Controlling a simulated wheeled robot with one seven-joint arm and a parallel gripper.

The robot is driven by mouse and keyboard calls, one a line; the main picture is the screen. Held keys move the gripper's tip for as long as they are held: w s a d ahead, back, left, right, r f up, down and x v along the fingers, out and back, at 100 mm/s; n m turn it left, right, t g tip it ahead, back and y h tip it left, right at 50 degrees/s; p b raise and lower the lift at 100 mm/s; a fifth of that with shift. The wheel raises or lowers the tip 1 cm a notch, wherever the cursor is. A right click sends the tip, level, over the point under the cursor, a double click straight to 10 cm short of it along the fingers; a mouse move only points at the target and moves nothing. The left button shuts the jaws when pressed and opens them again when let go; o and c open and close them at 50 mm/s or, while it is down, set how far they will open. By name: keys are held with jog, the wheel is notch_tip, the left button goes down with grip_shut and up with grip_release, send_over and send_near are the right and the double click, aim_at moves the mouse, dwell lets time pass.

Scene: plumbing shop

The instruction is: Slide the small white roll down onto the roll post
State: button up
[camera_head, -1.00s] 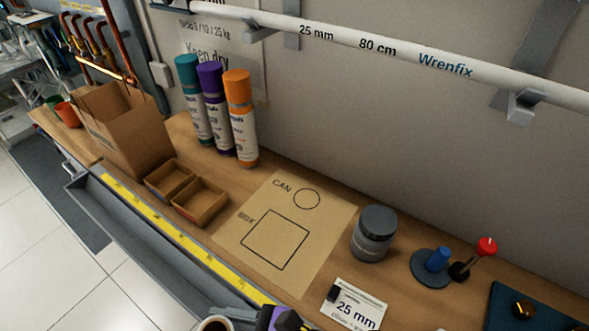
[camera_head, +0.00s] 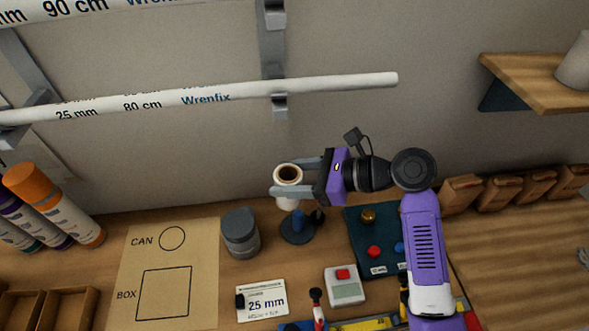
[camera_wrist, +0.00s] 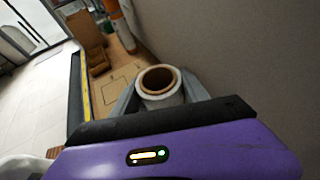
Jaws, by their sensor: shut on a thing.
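The small white roll (camera_head: 288,182) has a brown core and stands upright between the two fingers of my gripper (camera_head: 285,181). My gripper is shut on it. In the wrist view the roll (camera_wrist: 160,88) shows its open brown core facing the camera.
A grey can (camera_head: 240,234) stands left of the post. A dark board with knobs (camera_head: 372,226) lies to the right. A 25 mm card (camera_head: 262,300) and a small device with a red button (camera_head: 345,286) lie in front. White pipes (camera_head: 340,86) hang on the wall above.

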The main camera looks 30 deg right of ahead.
jog(key=d, duration=0.2)
jog(key=shift+w+d+m+t, duration=0.2)
jog(key=shift+d+m+t, duration=0.1)
jog(key=shift+d, duration=0.05)
jog(key=shift+f, duration=1.05)
notch_tip(320, 180, down, 3)
jog(key=shift+b, duration=0.8)
jog(key=shift+f+b, duration=0.65)
jog(key=shift+b, duration=0.45)
jog(key=shift+a, duration=0.1)
jog(key=shift+r+h+p, duration=0.1)
jog(key=shift+h+p, duration=0.2)
jog(key=shift+p, duration=1.65)
jog(key=shift+f+b, duration=0.3)
jog(key=shift+f, duration=0.6)
jog(key=shift+f, duration=0.35)
jog(key=shift+f+b, duration=0.3)
jog(key=shift+f, duration=0.25)
